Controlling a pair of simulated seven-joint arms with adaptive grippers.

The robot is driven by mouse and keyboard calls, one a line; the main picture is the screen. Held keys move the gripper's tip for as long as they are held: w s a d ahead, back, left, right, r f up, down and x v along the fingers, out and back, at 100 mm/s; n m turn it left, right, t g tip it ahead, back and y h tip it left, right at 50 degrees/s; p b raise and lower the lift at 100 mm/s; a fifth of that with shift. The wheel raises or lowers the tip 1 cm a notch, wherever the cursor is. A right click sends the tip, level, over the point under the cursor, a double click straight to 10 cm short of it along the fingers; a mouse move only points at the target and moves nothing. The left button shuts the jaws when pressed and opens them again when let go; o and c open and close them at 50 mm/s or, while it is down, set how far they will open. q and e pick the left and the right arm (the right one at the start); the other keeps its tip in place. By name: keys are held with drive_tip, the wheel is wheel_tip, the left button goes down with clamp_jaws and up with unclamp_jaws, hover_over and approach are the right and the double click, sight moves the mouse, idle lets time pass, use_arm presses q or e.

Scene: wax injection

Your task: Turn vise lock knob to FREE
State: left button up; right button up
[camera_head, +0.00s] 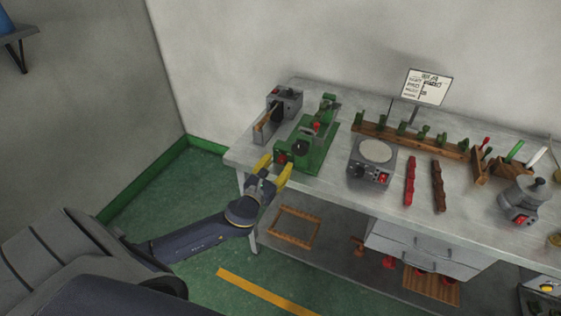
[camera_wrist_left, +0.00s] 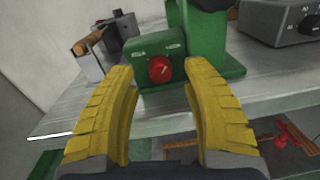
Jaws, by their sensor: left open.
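The green vise (camera_head: 306,145) stands near the left end of the workbench. In the left wrist view, its front block carries a round red lock knob (camera_wrist_left: 159,69) with small pale labels above it on the left and right; I cannot read them surely. My left gripper (camera_head: 274,170) has yellow fingers and is at the bench's front edge, just in front of the vise. In the left wrist view the gripper (camera_wrist_left: 160,95) is open and empty, its fingers apart on either side of the knob and short of it. My right gripper does not show.
A grey box machine (camera_head: 285,103) stands left of the vise. A grey round-plated device (camera_head: 373,160) stands right of it, then red (camera_head: 409,181) and brown (camera_head: 438,187) strips. A wooden rack (camera_head: 415,140) runs along the back. The bench edge (camera_wrist_left: 80,125) lies below my fingers.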

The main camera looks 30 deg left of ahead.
use_arm(q)
drive_tip(key=shift+w, duration=1)
clamp_jaws()
